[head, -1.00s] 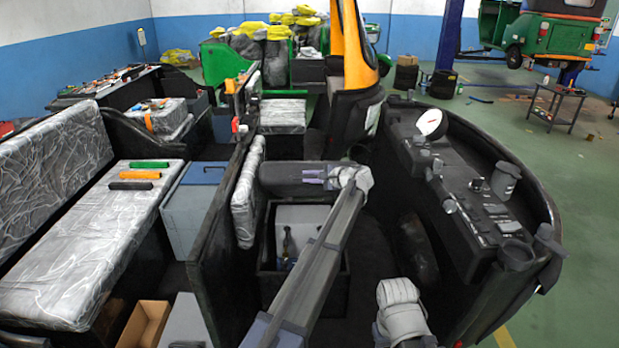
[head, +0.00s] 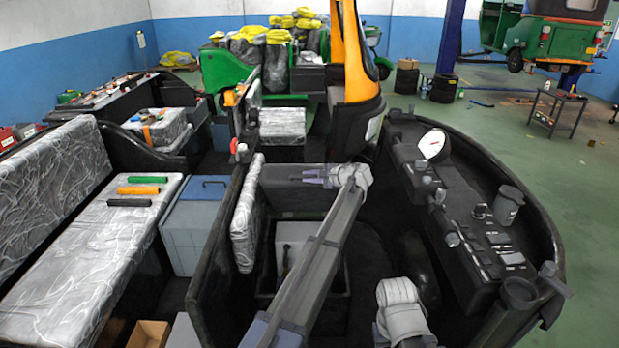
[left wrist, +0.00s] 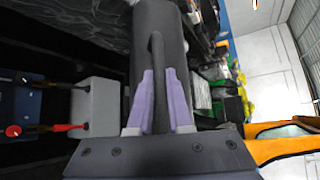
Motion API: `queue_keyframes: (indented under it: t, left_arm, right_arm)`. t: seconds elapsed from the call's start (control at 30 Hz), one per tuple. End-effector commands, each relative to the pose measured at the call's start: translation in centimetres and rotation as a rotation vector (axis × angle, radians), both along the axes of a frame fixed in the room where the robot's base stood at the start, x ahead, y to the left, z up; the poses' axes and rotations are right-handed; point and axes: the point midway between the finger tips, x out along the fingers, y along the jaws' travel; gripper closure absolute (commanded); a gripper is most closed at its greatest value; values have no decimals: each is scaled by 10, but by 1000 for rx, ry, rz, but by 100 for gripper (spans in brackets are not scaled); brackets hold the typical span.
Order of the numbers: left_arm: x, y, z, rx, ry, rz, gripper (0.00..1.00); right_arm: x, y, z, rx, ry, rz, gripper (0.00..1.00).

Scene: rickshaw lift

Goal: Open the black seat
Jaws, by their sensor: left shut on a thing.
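The black seat (head: 282,188) is a padded dark panel in the middle of the head view, raised above an open black box (head: 335,297). My left gripper (head: 318,175), with purple fingers, is at the seat's upper edge. In the left wrist view the gripper (left wrist: 159,100) has its two fingers on either side of a dark bar handle (left wrist: 157,50), shut on it, with the dark seat (left wrist: 170,25) behind. My left forearm hides part of the box and the seat's right side. My right gripper does not show.
A dark partition (head: 215,250) stands left of the seat, with a silver-covered bench (head: 110,225) beyond it. A black dashboard (head: 470,215) curves along the right. A grey box (head: 287,240) and a tool lie inside the open box.

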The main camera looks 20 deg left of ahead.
Motion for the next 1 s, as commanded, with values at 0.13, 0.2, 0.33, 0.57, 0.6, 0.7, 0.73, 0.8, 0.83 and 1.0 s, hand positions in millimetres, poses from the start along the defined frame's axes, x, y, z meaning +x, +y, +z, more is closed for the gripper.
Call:
queue_keyframes:
  t: [0.13, 0.2, 0.33, 0.57, 0.6, 0.7, 0.73, 0.8, 0.83, 1.0]
  left_arm:
    - [0, 0, 0, 0, -1, 0, 100]
    - [0, 0, 0, 0, -1, 0, 82]
    - [0, 0, 0, 0, -1, 0, 67]
    - [-1, 0, 0, 0, 0, 0, 53]
    - [-1, 0, 0, 0, 0, 0, 53]
    - [-1, 0, 0, 0, 0, 0, 53]
    - [-1, -1, 0, 0, 0, 0, 53]
    - [-2, -2, 1, 0, 0, 0, 53]
    - [-2, -4, 2, 0, 0, 0, 53]
    - [-9, -18, 10, -1, 0, -1, 53]
  right_arm:
    - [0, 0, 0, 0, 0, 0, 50]
    - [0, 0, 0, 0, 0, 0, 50]
    - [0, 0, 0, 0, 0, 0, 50]
    - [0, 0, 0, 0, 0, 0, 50]
    - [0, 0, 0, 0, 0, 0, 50]
    - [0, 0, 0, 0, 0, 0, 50]
    - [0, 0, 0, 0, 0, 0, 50]
    - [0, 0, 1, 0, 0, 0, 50]
    - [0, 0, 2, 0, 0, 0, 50]
    - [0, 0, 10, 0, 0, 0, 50]
